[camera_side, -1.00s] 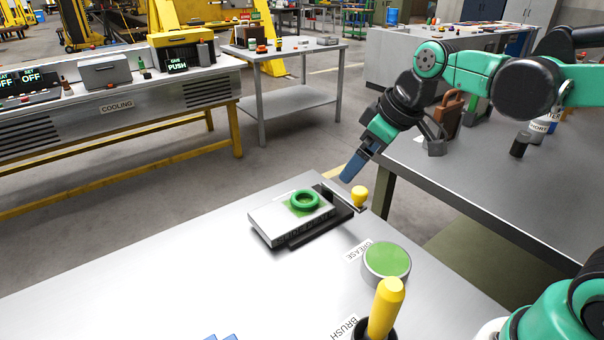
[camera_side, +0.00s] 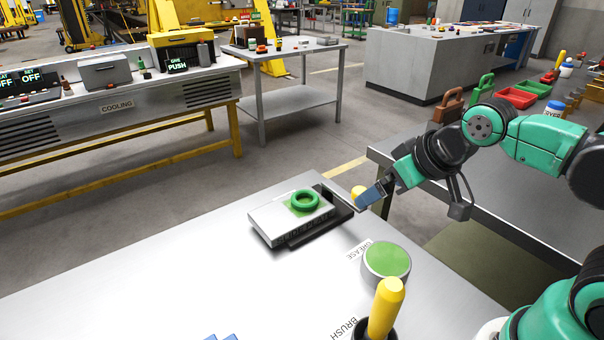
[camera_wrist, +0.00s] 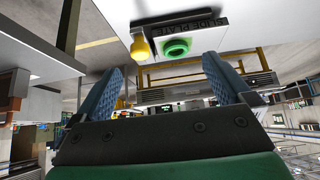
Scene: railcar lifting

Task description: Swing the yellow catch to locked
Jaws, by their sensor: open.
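The yellow catch (camera_side: 357,191) has a round knob and stands at the right end of the dark slide base (camera_side: 325,226), partly hidden behind my gripper's fingers in the side view. It also shows in the wrist view (camera_wrist: 140,47), ahead of the fingers and nearer the left one. My gripper (camera_side: 366,203) is open, low and tilted beside the catch; in the wrist view (camera_wrist: 162,78) nothing is between the fingers. Whether a finger touches the catch I cannot tell. The silver slide plate (camera_side: 275,219) lies on the base with a green ring (camera_side: 305,201) on it.
A grease tin (camera_side: 386,263) stands on the table just in front of the gripper. A yellow-handled brush (camera_side: 385,310) stands upright in a holder nearer the camera. The table's left part is clear. Another bench (camera_side: 480,190) lies behind my arm at right.

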